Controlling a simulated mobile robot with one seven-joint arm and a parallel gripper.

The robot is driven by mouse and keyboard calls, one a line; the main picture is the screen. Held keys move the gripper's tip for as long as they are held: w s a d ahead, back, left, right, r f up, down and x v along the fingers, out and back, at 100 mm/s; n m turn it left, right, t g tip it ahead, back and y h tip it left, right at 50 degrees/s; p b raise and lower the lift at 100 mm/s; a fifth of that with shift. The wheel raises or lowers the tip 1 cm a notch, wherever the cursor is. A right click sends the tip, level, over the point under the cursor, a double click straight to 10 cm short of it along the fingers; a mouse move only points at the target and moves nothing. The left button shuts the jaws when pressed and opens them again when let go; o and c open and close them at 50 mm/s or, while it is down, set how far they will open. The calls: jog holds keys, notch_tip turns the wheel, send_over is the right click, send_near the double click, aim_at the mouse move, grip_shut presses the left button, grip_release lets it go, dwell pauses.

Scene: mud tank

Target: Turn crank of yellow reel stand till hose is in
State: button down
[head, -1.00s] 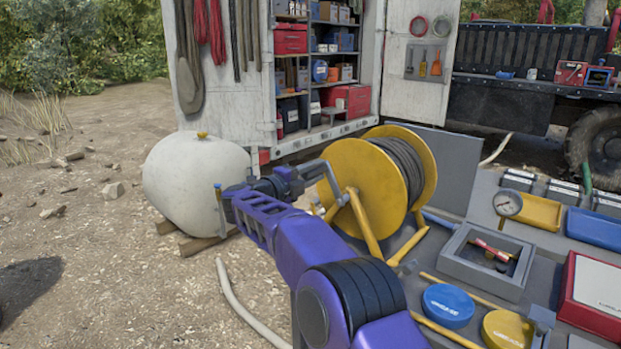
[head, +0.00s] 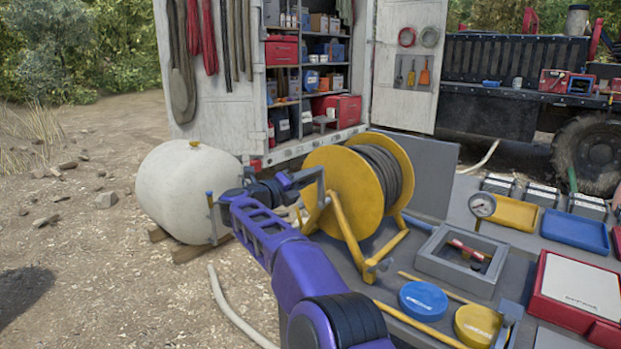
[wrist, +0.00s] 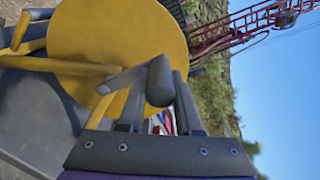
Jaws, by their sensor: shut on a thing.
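The yellow reel stand (head: 341,220) stands on the grey bench, its near yellow disc facing me. Dark hose (head: 386,172) is wound in several turns between its discs. The grey crank (head: 320,184) sticks out at the reel's left side. My gripper (head: 291,181) is at the crank's outer end, left of the disc. In the wrist view my gripper (wrist: 160,104) has a finger on each side of the dark crank handle (wrist: 160,80) and is shut on it. The crank arm (wrist: 124,79) runs from the handle toward the yellow disc. The hose's free end cannot be made out.
A white tank (head: 185,190) stands left of my gripper. A pale hose (head: 232,312) lies on the ground left of the bench. A grey tray (head: 432,262), a blue round tin (head: 423,299) and a red case (head: 575,300) crowd the bench to the right.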

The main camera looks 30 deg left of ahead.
dwell(0.3)
jog(key=c, duration=0.6)
grip_release()
jog(key=shift+s, duration=0.1)
jog(key=shift+s+a, duration=0.1)
jog(key=shift+s, duration=0.55)
jog(key=s+a+b, duration=0.1)
jog(key=s+a, duration=0.1)
jog(key=s, duration=1.4)
jog(key=shift+w+a, duration=0.1)
